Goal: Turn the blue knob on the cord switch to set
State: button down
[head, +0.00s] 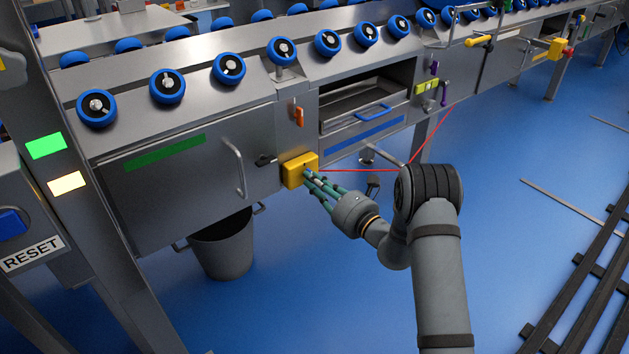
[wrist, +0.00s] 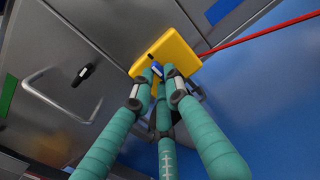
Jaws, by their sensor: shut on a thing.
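The cord switch is a yellow box (head: 296,169) on the front of the conveyor frame, with a red cord running off to its right. It also shows in the wrist view (wrist: 172,48). The blue knob (wrist: 157,70) is on the face of the box, mostly hidden between my fingers. A dark mark lies on the yellow face just above the knob. My gripper (head: 314,182) has teal fingers and reaches the box from the front right. Its fingertips (wrist: 158,74) are shut on the blue knob. I cannot read any label for the knob's setting.
The red cord (head: 362,170) runs right from the switch, then up. A black latch (head: 265,160) and an orange handle (head: 299,116) are close by. A grey bin (head: 222,248) stands below left. Blue rollers (head: 228,68) line the top.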

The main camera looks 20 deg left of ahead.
jog(key=c, duration=1.8)
grip_release()
jog(key=shift+o, duration=0.4)
jog(key=v, duration=1.2)
jog(key=x, duration=1.2)
